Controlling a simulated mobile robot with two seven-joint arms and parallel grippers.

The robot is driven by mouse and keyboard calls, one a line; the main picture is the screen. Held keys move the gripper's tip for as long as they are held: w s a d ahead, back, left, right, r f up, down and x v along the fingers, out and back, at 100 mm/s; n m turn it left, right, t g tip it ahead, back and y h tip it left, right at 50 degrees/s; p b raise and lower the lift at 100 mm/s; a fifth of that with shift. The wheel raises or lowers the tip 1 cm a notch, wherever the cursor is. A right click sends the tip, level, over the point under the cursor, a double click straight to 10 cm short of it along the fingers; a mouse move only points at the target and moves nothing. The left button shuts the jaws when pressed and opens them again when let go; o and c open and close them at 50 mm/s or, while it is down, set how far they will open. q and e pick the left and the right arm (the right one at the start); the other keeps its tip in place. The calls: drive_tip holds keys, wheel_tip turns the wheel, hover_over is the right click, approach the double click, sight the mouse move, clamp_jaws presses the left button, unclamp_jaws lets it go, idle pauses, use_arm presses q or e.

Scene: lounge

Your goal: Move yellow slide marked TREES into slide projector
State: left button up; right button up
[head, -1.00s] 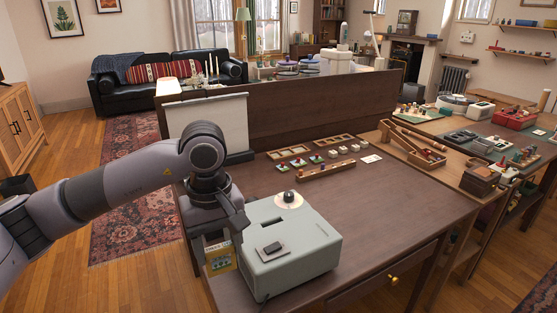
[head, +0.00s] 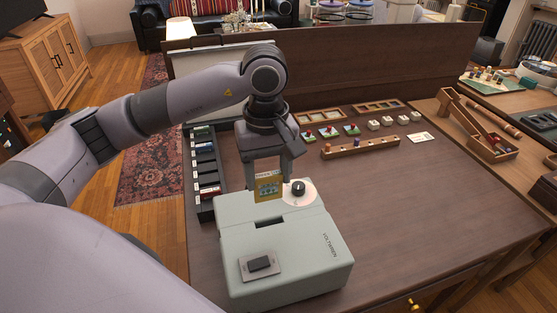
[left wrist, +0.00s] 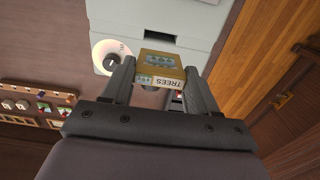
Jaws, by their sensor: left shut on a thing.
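My left gripper (head: 268,178) is shut on a yellow slide (head: 268,188) and holds it upright above the back part of the slide projector. In the left wrist view the slide (left wrist: 162,66) sits between the two fingers (left wrist: 160,72) and its white label reads TREES. The slide projector (head: 300,258) is a pale grey-green box on the desk, with a round white dial and black knob (head: 298,188) on top. A dark slot (head: 268,222) shows in its top, just below the slide in the head view. The slide appears apart from the projector. My right gripper is not in view.
A dark rack (head: 205,178) with several slides stands left of the projector. A wooden peg strip (head: 360,148), small framed pieces and white cubes lie behind and to the right. The desk (head: 420,200) is clear on the right.

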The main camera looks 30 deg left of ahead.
sight(268, 198)
use_arm(q)
drive_tip(key=shift+s+f, duration=0.15)
drive_tip(key=shift+f, duration=0.3)
drive_tip(key=shift+f+b, duration=1.55)
drive_tip(key=shift+f, duration=0.95)
drive_tip(key=shift+f, duration=0.1)
drive_tip(key=shift+f+b, duration=0.1)
drive_tip(key=shift+b, duration=0.35)
drive_tip(key=shift+f+b, duration=2.5)
